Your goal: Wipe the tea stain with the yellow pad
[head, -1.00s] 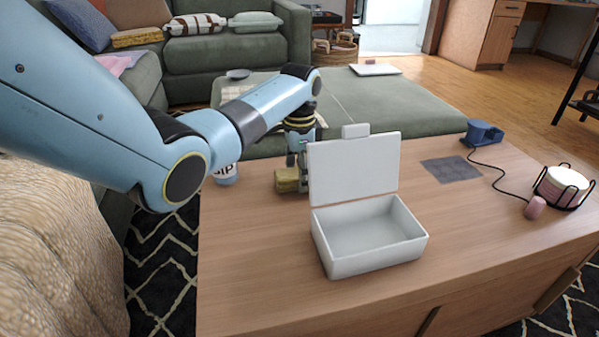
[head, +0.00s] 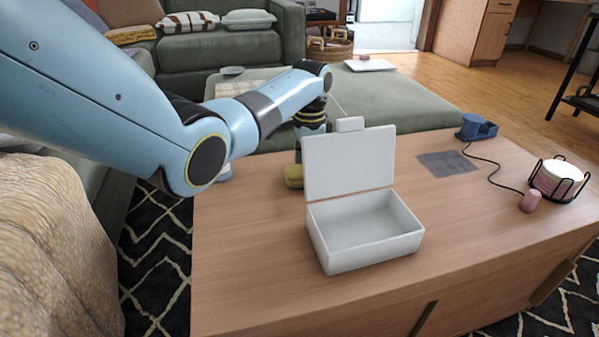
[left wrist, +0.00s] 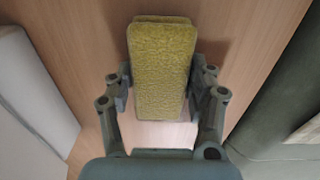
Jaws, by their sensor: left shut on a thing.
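The yellow pad (head: 293,176) is at the far left part of the wooden table (head: 250,250), just left of the white box's raised lid. In the left wrist view the pad (left wrist: 160,70) is a fuzzy yellow block between the two fingers of my left gripper (left wrist: 160,88), which is shut on it. In the head view most of the gripper is hidden behind the lid. I cannot tell whether the pad touches the tabletop. No tea stain can be made out in these views. My right gripper is not in view.
The open white box (head: 365,235) stands mid-table, its lid (head: 350,165) upright beside the pad. A grey mat (head: 447,163), a blue device (head: 477,128) with a cord, a pink object (head: 530,201) and a wire holder (head: 558,180) lie to the right. The table's front left is clear.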

